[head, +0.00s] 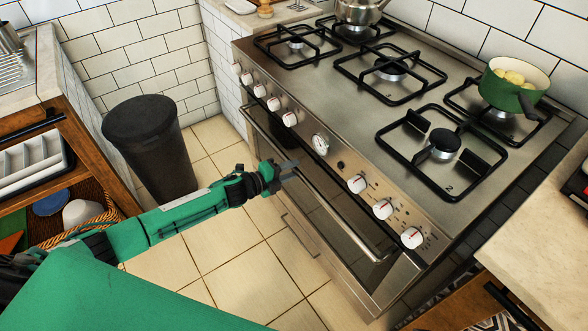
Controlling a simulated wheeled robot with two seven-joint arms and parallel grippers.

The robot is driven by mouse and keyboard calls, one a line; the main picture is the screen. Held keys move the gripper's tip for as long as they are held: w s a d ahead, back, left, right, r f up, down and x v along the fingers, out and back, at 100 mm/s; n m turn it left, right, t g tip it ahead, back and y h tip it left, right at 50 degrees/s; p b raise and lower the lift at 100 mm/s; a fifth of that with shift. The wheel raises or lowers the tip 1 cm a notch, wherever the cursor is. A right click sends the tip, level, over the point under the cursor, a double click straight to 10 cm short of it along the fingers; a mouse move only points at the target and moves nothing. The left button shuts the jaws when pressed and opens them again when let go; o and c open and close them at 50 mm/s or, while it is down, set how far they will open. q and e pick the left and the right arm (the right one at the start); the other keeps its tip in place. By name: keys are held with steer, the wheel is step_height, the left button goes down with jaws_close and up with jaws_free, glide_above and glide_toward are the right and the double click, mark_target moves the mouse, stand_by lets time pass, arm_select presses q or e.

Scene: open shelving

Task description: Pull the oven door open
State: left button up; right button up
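The oven (335,235) is a stainless steel range with a dark glass front door, which looks closed or nearly so. A long bar handle (340,222) runs along the top of the door, below the row of white knobs. My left gripper (291,170) is at the upper left part of this handle, at the end of my green arm. Its two grey fingers look apart, one above the other, close to the bar. I cannot tell whether they touch it. My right gripper is not in view.
A black bin (150,150) stands left of the oven. A green pot (510,88) and a metal kettle (358,10) stand on the hob. The tiled floor (235,245) before the oven is clear.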

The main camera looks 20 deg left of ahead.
arm_select(q)
steer(key=shift+w+d+f, duration=0.15)
steer(key=shift+w+d, duration=0.25)
steer(key=shift+w, duration=0.15)
steer(key=shift+d, duration=0.1)
jaws_close()
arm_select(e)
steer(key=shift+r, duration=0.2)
arm_select(q)
steer(key=shift+f, duration=0.15)
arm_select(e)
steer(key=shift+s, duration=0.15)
